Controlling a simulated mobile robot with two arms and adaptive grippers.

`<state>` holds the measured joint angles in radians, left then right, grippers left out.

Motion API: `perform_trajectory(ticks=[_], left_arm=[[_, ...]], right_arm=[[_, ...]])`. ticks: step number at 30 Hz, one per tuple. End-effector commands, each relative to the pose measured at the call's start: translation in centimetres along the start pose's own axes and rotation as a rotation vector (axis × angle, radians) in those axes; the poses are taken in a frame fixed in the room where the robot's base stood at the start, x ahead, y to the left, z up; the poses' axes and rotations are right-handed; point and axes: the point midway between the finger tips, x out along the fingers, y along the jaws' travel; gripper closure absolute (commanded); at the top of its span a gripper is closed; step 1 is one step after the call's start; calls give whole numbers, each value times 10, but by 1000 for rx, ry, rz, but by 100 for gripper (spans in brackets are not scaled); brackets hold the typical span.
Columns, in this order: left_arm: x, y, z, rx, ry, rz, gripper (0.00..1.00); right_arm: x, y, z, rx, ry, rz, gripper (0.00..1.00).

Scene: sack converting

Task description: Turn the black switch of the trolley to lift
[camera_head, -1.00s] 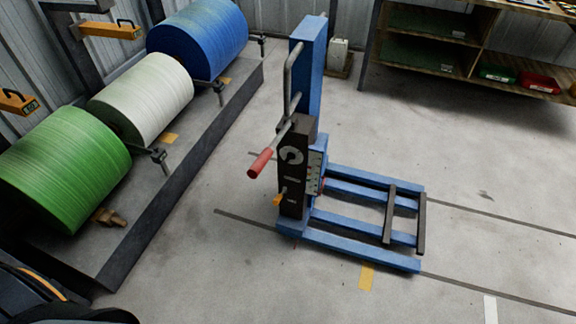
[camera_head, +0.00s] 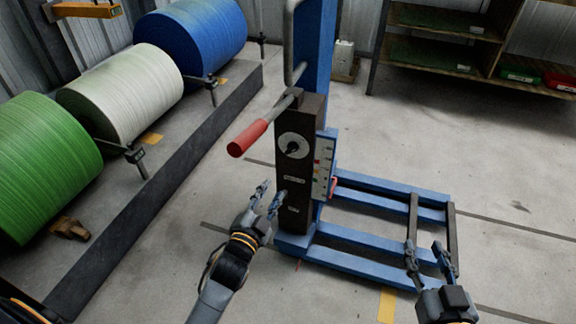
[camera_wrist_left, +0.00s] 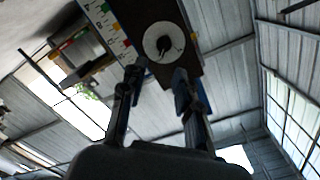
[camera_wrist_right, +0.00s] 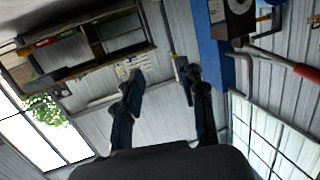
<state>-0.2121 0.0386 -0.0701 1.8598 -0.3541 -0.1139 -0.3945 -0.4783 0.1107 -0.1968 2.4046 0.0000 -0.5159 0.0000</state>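The blue lifting trolley (camera_head: 314,60) stands mid-floor with a black panel (camera_head: 292,185) on its post. A round grey dial plate with a black switch (camera_head: 293,146) sits high on the panel; the switch also shows in the left wrist view (camera_wrist_left: 163,43), just beyond the fingertips. My left gripper (camera_head: 271,192) is open and empty, in front of the panel and lower than the switch in the head view. I see no contact with the switch. My right gripper (camera_head: 425,246) is open and empty, over the trolley's fork frame at right. The switch labels are too small to read.
A red-handled lever (camera_head: 250,136) sticks out left of the panel, close above my left gripper. Green (camera_head: 42,165), white (camera_head: 130,92) and blue (camera_head: 190,42) rolls lie on a rack at left. Shelves (camera_head: 440,50) stand at the back right. Floor between is clear.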

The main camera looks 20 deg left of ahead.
Motion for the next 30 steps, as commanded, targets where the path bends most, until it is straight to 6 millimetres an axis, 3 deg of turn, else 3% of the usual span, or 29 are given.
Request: perform_trajectory(ticks=[8, 17, 30], left_arm=[[14, -9, -8, 16, 24, -27, 68], [63, -9, -8, 16, 24, -26, 68], [122, -10, -9, 16, 22, -24, 68]], right_arm=[[-5, -2, -25, 1, 103, -5, 60], [-12, -9, -74, 7, 390, -21, 60], [-53, -17, -137, 24, 818, -43, 60]])
